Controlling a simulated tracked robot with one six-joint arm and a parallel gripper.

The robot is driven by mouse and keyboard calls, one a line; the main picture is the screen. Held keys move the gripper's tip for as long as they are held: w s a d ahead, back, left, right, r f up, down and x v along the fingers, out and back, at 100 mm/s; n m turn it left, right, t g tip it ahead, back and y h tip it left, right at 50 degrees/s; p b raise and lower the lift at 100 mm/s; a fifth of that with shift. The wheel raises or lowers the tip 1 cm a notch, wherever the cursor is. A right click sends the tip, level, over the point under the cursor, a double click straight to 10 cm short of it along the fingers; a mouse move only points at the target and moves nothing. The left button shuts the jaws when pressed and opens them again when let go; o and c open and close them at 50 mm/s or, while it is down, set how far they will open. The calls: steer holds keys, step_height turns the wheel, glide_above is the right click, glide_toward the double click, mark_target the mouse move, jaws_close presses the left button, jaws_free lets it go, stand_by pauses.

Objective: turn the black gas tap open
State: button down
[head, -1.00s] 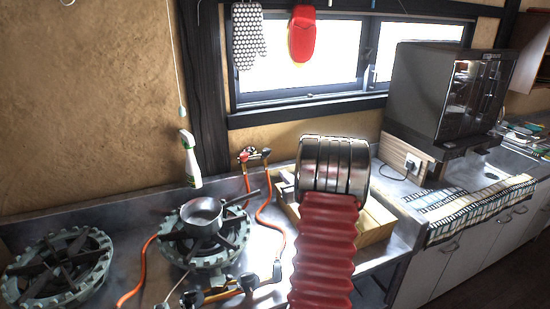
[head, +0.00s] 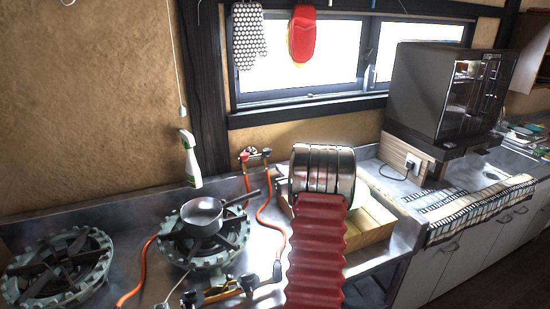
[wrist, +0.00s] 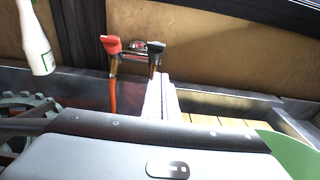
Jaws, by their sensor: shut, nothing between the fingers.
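The black gas tap (wrist: 155,45) sits on the right end of a small metal pipe fitting near the back wall in the wrist view. It also shows in the head view (head: 266,152). A red tap (wrist: 112,43) is on the left end, with an orange hose below it. My gripper (wrist: 160,79) is shut and empty. Its pale fingertips appear just below and slightly right of the black tap in the wrist view; I cannot tell whether they touch. In the head view my arm hides the gripper.
A white spray bottle (head: 190,160) stands left of the taps. A pot (head: 203,216) sits on the gas burner (head: 175,248), left of my arm. Orange hoses (head: 273,222) cross the steel counter. A wooden box (head: 372,238) is behind and right of my arm.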

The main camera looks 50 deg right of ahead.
mark_target(269, 153)
steer(key=w+d+r, duration=0.2)
steer(key=w+d, duration=0.1)
steer(key=w, duration=0.3)
steer(key=shift+d, duration=0.3)
steer(key=shift+w+r, duration=0.1)
steer(key=shift+w+a, duration=0.1)
steer(key=shift+w, duration=0.1)
steer(key=shift+n+y, duration=0.3)
